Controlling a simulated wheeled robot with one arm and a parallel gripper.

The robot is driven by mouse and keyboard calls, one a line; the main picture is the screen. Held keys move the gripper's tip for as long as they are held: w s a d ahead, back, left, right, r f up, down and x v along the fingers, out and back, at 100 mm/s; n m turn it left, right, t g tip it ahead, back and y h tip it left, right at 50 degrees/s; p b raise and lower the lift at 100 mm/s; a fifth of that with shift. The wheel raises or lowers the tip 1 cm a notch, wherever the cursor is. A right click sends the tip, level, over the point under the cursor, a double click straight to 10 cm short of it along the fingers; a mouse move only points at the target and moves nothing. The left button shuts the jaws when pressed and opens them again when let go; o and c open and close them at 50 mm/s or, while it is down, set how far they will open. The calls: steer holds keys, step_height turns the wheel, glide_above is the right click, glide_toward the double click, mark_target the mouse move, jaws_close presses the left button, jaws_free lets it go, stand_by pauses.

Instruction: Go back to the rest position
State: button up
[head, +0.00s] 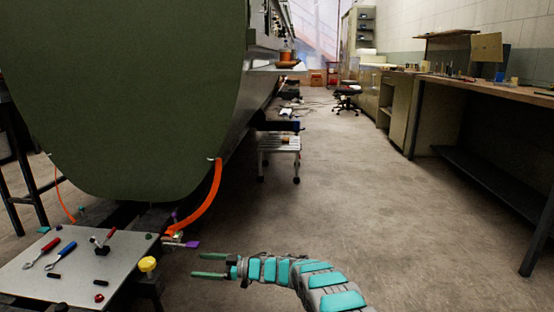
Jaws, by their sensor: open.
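My gripper (208,265) is at the lower middle of the head view, at the end of my teal and grey arm. Its two green fingers point left and are apart, with nothing between them. It is over the floor, to the right of a grey work table (35,287). The large dark green fuselage (125,90) fills the upper left, above and behind the table.
Red-handled and blue-handled tools (62,255), a yellow knob (147,264) and small parts are on or at the table. An orange strap (208,200) hangs from the fuselage. A step stool (280,150) stands beyond. A workbench (500,90) lines the right. The floor (380,210) between is clear.

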steer(key=w+d+r+m+t+h+p, duration=0.2)
steer(key=w+d+r+m+t+h, duration=0.45)
steer(key=w+d+r+t, duration=0.6)
steer(key=s+d+r+m+g+h+p, duration=0.1)
steer(key=s+d+r+m+h, duration=0.1)
steer(key=d+r+h, duration=0.45)
steer(key=s+d+r+m+h+p, duration=0.1)
steer(key=s+d+r+m, duration=0.15)
steer(key=d, duration=0.65)
steer(key=s+d+r+m+g+h+p, duration=0.1)
steer(key=s+d+r+m+h, duration=0.1)
steer(key=d+r+h, duration=0.45)
steer(key=s+d+m+g+p, duration=0.1)
steer(key=s+d+m+g, duration=0.15)
steer(key=s+d, duration=0.75)
steer(key=s+d+m+g+p, duration=0.15)
steer(key=s+g, duration=0.25)
steer(key=s, duration=1.4)
steer(key=s+a+f+g+y, duration=0.1)
steer(key=s+a+g, duration=0.2)
steer(key=s, duration=1.4)
steer(key=s+a+f+g+y+p, duration=0.1)
steer(key=s+a+f+g, duration=0.1)
steer(key=s, duration=1.5)
steer(key=shift+s+a+g+p, duration=0.15)
steer(key=shift+a+g+p, duration=0.15)
steer(key=shift+a+g, duration=0.65)
